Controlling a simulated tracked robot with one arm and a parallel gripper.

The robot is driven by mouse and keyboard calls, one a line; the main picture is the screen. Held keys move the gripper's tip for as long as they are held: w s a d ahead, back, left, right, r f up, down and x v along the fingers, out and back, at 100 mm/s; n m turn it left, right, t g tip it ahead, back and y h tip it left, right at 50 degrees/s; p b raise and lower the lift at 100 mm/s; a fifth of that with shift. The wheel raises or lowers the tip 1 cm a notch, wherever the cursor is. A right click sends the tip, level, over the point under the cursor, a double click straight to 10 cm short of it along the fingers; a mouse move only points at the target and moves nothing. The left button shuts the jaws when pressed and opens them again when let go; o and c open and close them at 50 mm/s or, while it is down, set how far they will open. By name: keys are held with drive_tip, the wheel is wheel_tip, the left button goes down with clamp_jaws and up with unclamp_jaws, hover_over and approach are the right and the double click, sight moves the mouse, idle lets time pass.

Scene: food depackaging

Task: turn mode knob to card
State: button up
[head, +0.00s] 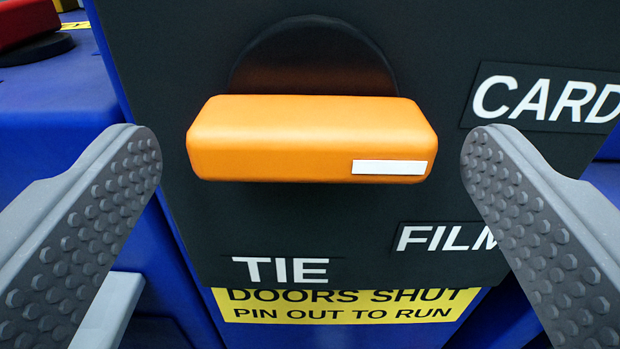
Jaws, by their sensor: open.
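The mode knob (290,135) is an orange bar on a round black base (313,65), set on a dark panel. The bar lies nearly level, with a white mark (389,167) near its right end. In the picture the mark's height falls between the CARD label (545,97), upper right, and the FILM label (445,237), lower right. The TIE label (280,270) is lower left. My gripper (312,143) is open, one finger on each side of the bar, with a visible gap at both ends. The right finger partly covers FILM.
A yellow sign (345,306) reading "DOORS SHUT PIN OUT TO RUN" is below the panel. A blue housing (60,130) is at the left, with a red part (25,22) on a black base at top left.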

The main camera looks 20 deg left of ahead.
drive_tip(key=b+v, duration=0.5)
drive_tip(key=v, duration=0.8)
drive_tip(key=shift+s, duration=0.15)
idle(0.4)
drive_tip(key=w+d+r+m+h+p, duration=0.15)
drive_tip(key=d+r+p, duration=0.25)
drive_tip(key=r, duration=0.9)
drive_tip(key=s+d+r+m+g+h+p, duration=0.1)
drive_tip(key=s+d+r+p, duration=0.2)
drive_tip(key=r, duration=0.9)
drive_tip(key=s+d+r+m+g+h+p, duration=0.1)
drive_tip(key=s+d+r+h+p, duration=0.1)
drive_tip(key=s+d+r, duration=0.5)
wheel_tip(320, 180, up, 6)
drive_tip(key=shift+d+f+p, duration=0.15)
drive_tip(key=shift+d+p, duration=0.3)
drive_tip(key=shift+d, duration=0.6)
